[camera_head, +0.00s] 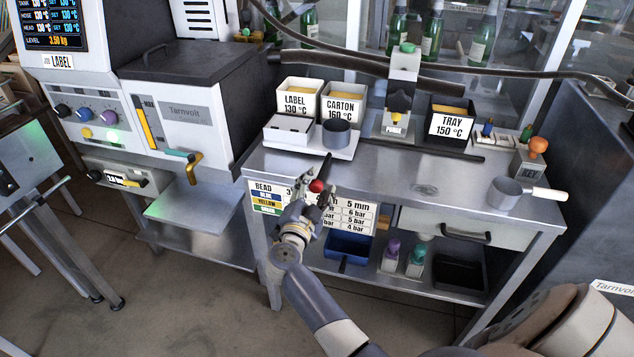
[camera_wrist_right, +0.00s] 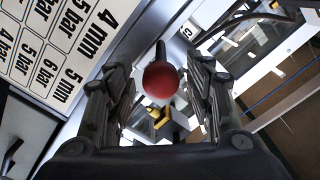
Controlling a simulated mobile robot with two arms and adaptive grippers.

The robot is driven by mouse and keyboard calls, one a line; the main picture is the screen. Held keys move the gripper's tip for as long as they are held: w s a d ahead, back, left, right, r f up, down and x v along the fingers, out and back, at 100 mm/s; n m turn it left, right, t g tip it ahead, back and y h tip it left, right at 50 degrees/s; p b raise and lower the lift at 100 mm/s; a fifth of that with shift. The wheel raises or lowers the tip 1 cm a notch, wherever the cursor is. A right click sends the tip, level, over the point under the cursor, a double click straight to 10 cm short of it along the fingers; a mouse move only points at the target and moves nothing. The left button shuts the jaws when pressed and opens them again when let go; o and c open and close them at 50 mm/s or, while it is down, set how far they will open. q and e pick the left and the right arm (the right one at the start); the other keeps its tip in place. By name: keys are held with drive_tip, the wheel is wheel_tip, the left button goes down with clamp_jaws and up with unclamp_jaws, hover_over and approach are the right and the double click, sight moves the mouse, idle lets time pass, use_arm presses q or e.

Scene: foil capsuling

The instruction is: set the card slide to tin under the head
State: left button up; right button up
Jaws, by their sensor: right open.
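My right gripper (camera_head: 305,211) is at the front edge of the steel bench, close to a red ball knob (camera_head: 317,186) on a dark rod. In the right wrist view the knob (camera_wrist_right: 162,80) shows between the spread fingers, with a gap on each side. The gripper is open and empty. A small front panel with a white scale and a yellow piece (camera_head: 130,181) sits low on the Tarnvolt machine (camera_head: 190,112). I cannot tell whether this is the card slide, and no "tin" mark is readable. My left gripper is not in view.
The bench (camera_head: 400,180) carries label (camera_head: 299,103), carton (camera_head: 343,108) and tray (camera_head: 450,125) bins, and a pot with a white handle (camera_head: 505,193). A bead card (camera_head: 268,196) and a pressure card (camera_head: 356,215) hang at its front. A yellow nozzle (camera_head: 193,168) juts left of it.

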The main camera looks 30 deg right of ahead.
drive_tip(key=shift+w+d, duration=0.1)
drive_tip(key=shift+r, duration=0.1)
drive_tip(key=shift+c, duration=0.3)
drive_tip(key=c, duration=0.4)
clamp_jaws()
drive_tip(key=shift+s+d+r+p, duration=0.1)
drive_tip(key=shift+s+d+p, duration=0.05)
drive_tip(key=shift+s+p, duration=0.2)
use_arm(q)
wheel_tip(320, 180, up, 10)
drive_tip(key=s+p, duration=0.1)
drive_tip(key=p, duration=0.8)
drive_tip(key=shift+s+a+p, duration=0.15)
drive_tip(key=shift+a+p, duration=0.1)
drive_tip(key=shift+p, duration=0.05)
use_arm(e)
drive_tip(key=s+d, duration=0.3)
drive_tip(key=s, duration=0.1)
drive_tip(key=s+d, duration=0.7)
drive_tip(key=shift+s, duration=0.35)
